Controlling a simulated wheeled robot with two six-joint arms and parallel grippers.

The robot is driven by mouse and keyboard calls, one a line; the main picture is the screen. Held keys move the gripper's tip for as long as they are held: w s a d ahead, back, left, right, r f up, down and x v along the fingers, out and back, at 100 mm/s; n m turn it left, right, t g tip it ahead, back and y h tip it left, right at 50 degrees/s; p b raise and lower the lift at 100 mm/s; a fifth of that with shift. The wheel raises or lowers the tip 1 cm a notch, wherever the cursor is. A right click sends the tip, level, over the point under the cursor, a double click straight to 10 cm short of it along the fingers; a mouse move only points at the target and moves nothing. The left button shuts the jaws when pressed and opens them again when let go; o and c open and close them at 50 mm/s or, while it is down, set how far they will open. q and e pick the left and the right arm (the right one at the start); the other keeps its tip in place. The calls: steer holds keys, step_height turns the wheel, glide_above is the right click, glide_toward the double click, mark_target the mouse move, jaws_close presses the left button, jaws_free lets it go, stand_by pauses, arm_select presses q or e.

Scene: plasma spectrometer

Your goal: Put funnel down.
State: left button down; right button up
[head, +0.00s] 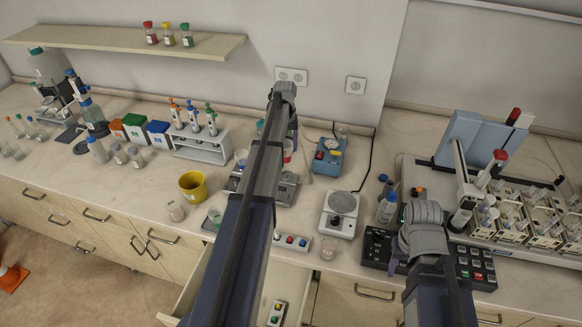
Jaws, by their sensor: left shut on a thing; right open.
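My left arm reaches from the bottom over the bench, and its wrist bends down at the far end. My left gripper (290,122) is mostly hidden behind the forearm. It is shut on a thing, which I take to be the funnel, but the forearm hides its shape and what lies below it. My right gripper (421,252) is over the dark keypad panel at the right. It is open, and its fingers are largely hidden by the wrist.
A yellow bucket (193,186), a pipette rack (200,144) and colored boxes stand left. A sampler with racks (505,228) fills the right. A drawer (186,290) is open below.

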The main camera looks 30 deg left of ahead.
mark_target(287, 155)
arm_select(q)
steer(key=shift+w+a+f, duration=0.1)
steer(key=shift+w+f, duration=0.05)
steer(key=shift+w, duration=0.45)
steer(key=shift+s+f+b, duration=0.2)
steer(key=shift+f+b, duration=0.2)
steer(key=shift+b, duration=0.2)
step_height(287, 155, down, 5)
steer(key=b, duration=0.5)
steer(key=shift+w, duration=0.1)
steer(key=shift+f+b, duration=1.9)
steer(key=shift+f, duration=0.05)
arm_select(e)
step_height(287, 155, down, 10)
steer(key=shift+w, duration=0.45)
arm_select(q)
steer(key=shift+f, duration=0.1)
arm_select(e)
steer(key=shift+a+f, duration=0.1)
arm_select(q)
steer(key=shift+f, duration=0.15)
steer(key=shift+c, duration=0.2)
jaws_free()
